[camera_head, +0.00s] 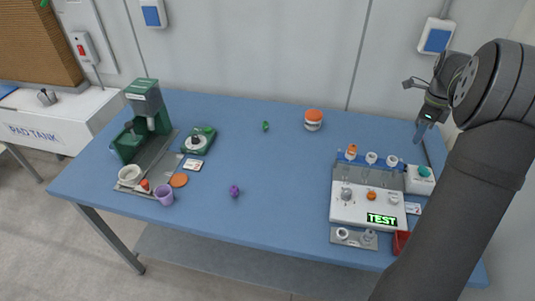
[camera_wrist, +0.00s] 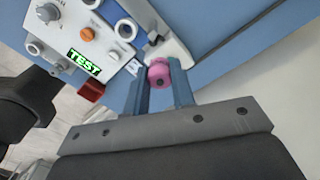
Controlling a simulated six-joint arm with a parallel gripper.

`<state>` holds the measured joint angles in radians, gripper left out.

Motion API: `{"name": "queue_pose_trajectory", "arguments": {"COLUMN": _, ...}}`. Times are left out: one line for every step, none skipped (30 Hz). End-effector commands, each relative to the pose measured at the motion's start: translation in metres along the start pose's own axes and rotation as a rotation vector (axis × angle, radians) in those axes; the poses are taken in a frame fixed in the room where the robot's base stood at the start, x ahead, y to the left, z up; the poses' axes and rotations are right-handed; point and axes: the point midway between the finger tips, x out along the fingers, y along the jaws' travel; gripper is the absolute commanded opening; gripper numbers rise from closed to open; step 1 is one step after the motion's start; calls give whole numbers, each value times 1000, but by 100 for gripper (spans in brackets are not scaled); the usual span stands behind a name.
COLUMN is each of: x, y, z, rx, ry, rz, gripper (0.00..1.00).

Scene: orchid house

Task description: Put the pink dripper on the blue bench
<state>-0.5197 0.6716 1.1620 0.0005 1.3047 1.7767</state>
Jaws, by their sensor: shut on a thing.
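The pink dripper (camera_wrist: 159,74) sits between the two fingers of my gripper (camera_wrist: 160,80) in the wrist view, and the gripper is shut on it. In the head view my gripper (camera_head: 421,131) is at the right, above the back right part of the blue bench (camera_head: 285,165). The dripper cannot be made out there. The blue bench top also shows behind the fingers in the wrist view (camera_wrist: 212,25).
A green machine (camera_head: 147,115) and a purple cup (camera_head: 164,194) are at left. The bench middle is mostly clear.

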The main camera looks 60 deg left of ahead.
Motion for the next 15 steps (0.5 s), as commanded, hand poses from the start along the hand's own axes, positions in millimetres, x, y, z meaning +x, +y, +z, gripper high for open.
{"name": "queue_pose_trajectory", "arguments": {"x": 9, "y": -13, "z": 3, "rx": 0, "ry": 0, "rz": 2, "gripper": 2}}
{"name": "queue_pose_trajectory", "arguments": {"x": 14, "y": -19, "z": 5, "rx": 0, "ry": 0, "rz": 2, "gripper": 2}}
{"name": "queue_pose_trajectory", "arguments": {"x": 19, "y": -27, "z": 7, "rx": 0, "ry": 0, "rz": 2, "gripper": 2}}
{"name": "queue_pose_trajectory", "arguments": {"x": 23, "y": -33, "z": 8, "rx": 0, "ry": 0, "rz": 2, "gripper": 2}}
{"name": "queue_pose_trajectory", "arguments": {"x": 27, "y": -38, "z": 10, "rx": 0, "ry": 0, "rz": 2, "gripper": 2}}
{"name": "queue_pose_trajectory", "arguments": {"x": 31, "y": -44, "z": 11, "rx": 0, "ry": -1, "rz": 2, "gripper": 2}}
{"name": "queue_pose_trajectory", "arguments": {"x": 34, "y": -48, "z": 12, "rx": 0, "ry": -1, "rz": 2, "gripper": 2}}
{"name": "queue_pose_trajectory", "arguments": {"x": 38, "y": -52, "z": 13, "rx": 0, "ry": -1, "rz": 3, "gripper": 2}}
{"name": "queue_pose_trajectory", "arguments": {"x": 41, "y": -56, "z": 15, "rx": 0, "ry": -1, "rz": 2, "gripper": 2}}
{"name": "queue_pose_trajectory", "arguments": {"x": 43, "y": -59, "z": 15, "rx": 0, "ry": -1, "rz": 3, "gripper": 2}}
{"name": "queue_pose_trajectory", "arguments": {"x": 45, "y": -61, "z": 16, "rx": 0, "ry": -1, "rz": 3, "gripper": 2}}
{"name": "queue_pose_trajectory", "arguments": {"x": 46, "y": -64, "z": 16, "rx": 0, "ry": -1, "rz": 2, "gripper": 2}}
{"name": "queue_pose_trajectory", "arguments": {"x": 48, "y": -65, "z": 17, "rx": 0, "ry": -1, "rz": 2, "gripper": 2}}
{"name": "queue_pose_trajectory", "arguments": {"x": 49, "y": -66, "z": 17, "rx": 0, "ry": -1, "rz": 2, "gripper": 2}}
{"name": "queue_pose_trajectory", "arguments": {"x": 50, "y": -67, "z": 17, "rx": 0, "ry": -1, "rz": 3, "gripper": 2}}
